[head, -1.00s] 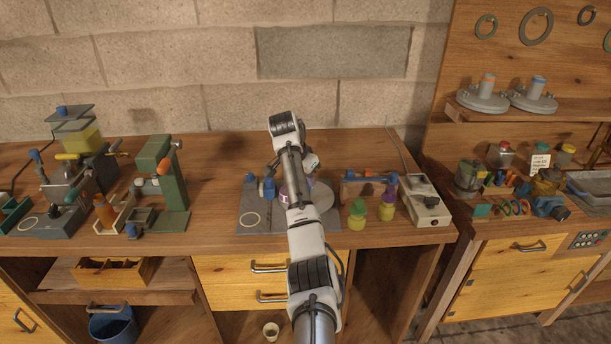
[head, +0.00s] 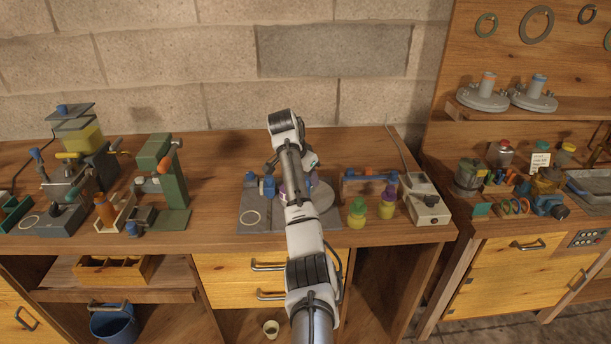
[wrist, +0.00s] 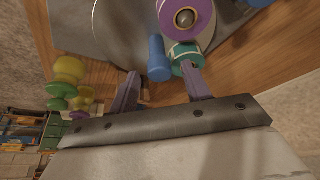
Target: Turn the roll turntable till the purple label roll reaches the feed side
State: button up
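The roll turntable is a grey disc (head: 322,197) on a grey mat on the bench, partly hidden by my arm in the head view. It also shows at the top of the wrist view (wrist: 125,30). The purple label roll (wrist: 188,16) is at the top of the wrist view, with a teal roll (wrist: 187,54) just below it. A blue upright peg (wrist: 159,58) stands beside the rolls. My gripper (wrist: 162,76) is open, its fingers apart on either side of the peg, with gaps visible. In the head view my arm hides most of the rolls.
Green and yellow bottles (head: 357,212) stand right of the turntable, and a pale device (head: 427,204) stands beyond them. A green press (head: 165,185) stands to the left. Bare bench lies between the press and the mat. The block wall rises behind.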

jog(key=v, duration=1.3)
jog(key=shift+r, duration=0.35)
jog(key=shift+s+a, duration=0.1)
jog(key=shift+a, duration=0.05)
